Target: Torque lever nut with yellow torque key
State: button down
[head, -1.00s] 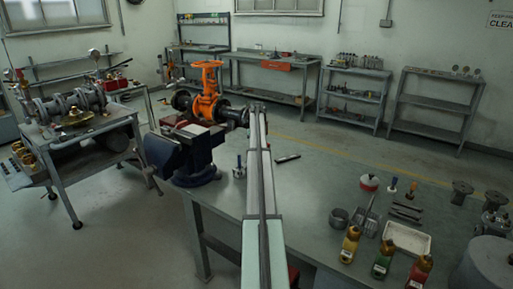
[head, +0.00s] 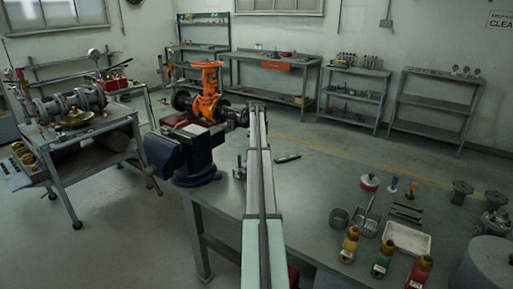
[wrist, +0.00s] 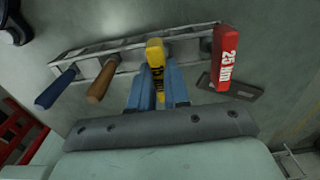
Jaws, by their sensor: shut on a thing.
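In the wrist view, my gripper (wrist: 157,90) has its two blue fingers shut around the yellow torque key (wrist: 155,52). The key's yellow head sticks out beyond the fingertips, over or in a grey metal rack (wrist: 195,40). I cannot tell whether it is clear of the rack. A red torque key (wrist: 226,58) marked 25 Nm stands to its right. My arm hides the gripper there. The lever nut cannot be made out.
A blue-handled tool (wrist: 55,88) and a brown-handled tool (wrist: 102,82) sit in the rack left of my gripper. In the head view, bottles (head: 383,258), a white tray (head: 407,238) and small parts occupy the bench's right side. The bench middle (head: 310,185) is mostly clear.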

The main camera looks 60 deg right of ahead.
jog(key=shift+r, duration=2.8)
jog(key=w+a+r+n, duration=0.2)
jog(key=w+a+r, duration=0.4)
jog(key=a, duration=0.6)
jog(key=w+a+r+n, duration=0.1)
jog(key=w+a+r, duration=0.6)
jog(key=a, duration=0.5)
jog(key=w+a+r+n, duration=0.2)
jog(key=w+a+r, duration=0.4)
jog(key=a+r, duration=0.4)
jog(key=shift+w+a+n, duration=0.25)
jog(key=shift+a+n, duration=0.05)
jog(key=shift+a, duration=0.8)
jog(key=shift+f, duration=1.1)
